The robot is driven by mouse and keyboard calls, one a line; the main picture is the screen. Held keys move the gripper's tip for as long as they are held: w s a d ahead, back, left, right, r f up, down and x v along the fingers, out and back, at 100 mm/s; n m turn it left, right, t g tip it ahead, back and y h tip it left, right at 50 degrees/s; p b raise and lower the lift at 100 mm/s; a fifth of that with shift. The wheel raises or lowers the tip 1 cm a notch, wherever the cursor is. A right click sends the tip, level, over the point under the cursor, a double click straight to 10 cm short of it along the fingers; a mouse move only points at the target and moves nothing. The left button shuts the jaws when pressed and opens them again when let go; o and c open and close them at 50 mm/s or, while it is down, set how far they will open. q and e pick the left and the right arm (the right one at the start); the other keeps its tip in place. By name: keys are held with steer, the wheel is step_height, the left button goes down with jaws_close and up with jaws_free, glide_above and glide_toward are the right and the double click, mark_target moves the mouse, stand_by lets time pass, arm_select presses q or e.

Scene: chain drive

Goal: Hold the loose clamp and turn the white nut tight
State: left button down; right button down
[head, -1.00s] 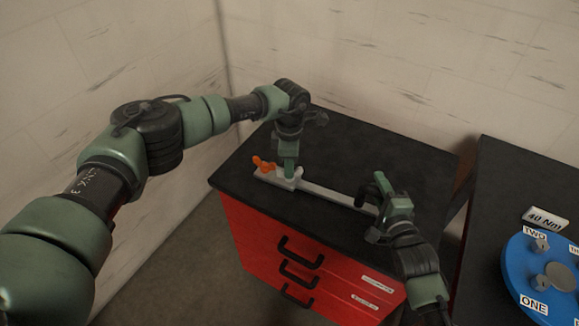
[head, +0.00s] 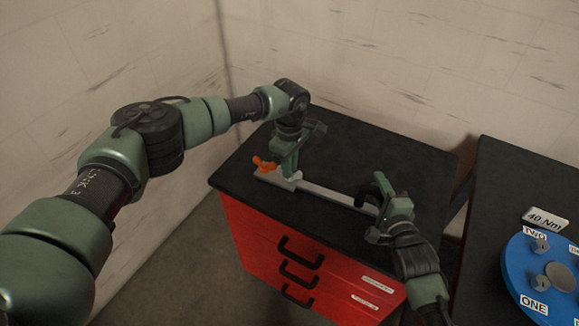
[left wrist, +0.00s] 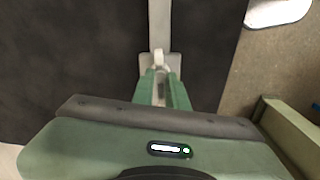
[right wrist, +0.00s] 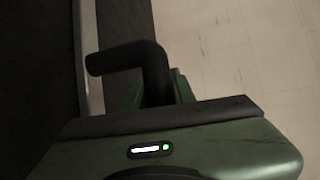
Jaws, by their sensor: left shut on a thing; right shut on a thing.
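The clamp, a long pale grey bar (head: 330,195), lies along the black top, with a wider block and an orange part (head: 264,162) at its left end. My left gripper (head: 290,172) points down at that block. In the left wrist view its fingers are shut on a small whitish piece (left wrist: 159,60), seemingly the white nut, mostly hidden between them. My right gripper (head: 386,200) is at the bar's right end. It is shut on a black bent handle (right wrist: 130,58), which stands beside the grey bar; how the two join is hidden.
The black top (head: 340,140) belongs to a red drawer cabinet (head: 270,240) and is otherwise clear. To the right, a dark bench holds a blue disc (head: 520,275) and a "40 Nm" sign (head: 545,218). Walls stand close behind and left.

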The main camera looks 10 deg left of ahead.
arm_select(q)
steer(key=shift+r, duration=0.1)
steer(key=c, duration=1.4)
jaws_free()
step_height(320, 180, up, 12)
